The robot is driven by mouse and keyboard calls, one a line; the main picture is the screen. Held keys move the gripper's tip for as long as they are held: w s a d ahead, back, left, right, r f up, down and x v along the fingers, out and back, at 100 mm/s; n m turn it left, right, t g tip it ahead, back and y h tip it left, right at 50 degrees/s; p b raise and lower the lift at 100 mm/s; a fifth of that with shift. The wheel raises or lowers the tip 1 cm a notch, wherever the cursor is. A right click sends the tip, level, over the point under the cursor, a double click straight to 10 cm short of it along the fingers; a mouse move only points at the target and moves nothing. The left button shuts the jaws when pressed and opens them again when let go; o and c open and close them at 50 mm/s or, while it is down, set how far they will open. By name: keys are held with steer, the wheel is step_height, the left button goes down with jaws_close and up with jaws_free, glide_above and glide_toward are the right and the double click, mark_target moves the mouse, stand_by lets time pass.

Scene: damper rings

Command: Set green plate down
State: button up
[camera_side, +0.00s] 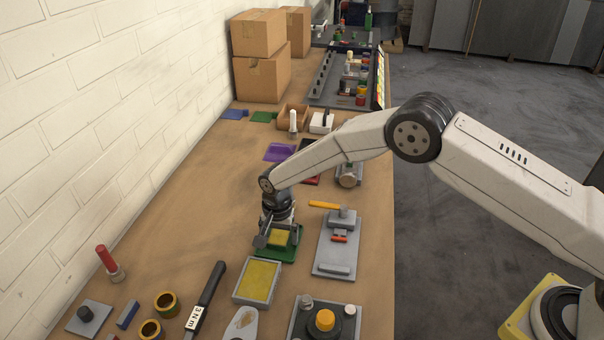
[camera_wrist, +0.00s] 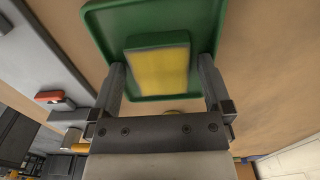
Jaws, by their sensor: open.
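The green plate (camera_side: 291,250) lies flat on the wooden bench under my gripper (camera_side: 278,240) in the side view. It has a raised rim and a raised block with a yellow top (camera_side: 279,238) in its middle. In the wrist view the green plate (camera_wrist: 205,18) fills the upper middle, with the yellow-topped block (camera_wrist: 160,70) between the fingers of my gripper (camera_wrist: 163,78). The fingers are open, one on each side of the block, with a small gap visible there. My arm hides part of the plate in the side view.
A grey tray with a yellow surface (camera_side: 257,281) stands just in front of the plate. A black-handled tool (camera_side: 206,298) and brass rings (camera_side: 166,304) lie front left. The bench left of the plate is clear.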

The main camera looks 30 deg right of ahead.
steer(key=shift+r, duration=0.1)
steer(key=shift+r, duration=3.85)
jaws_close()
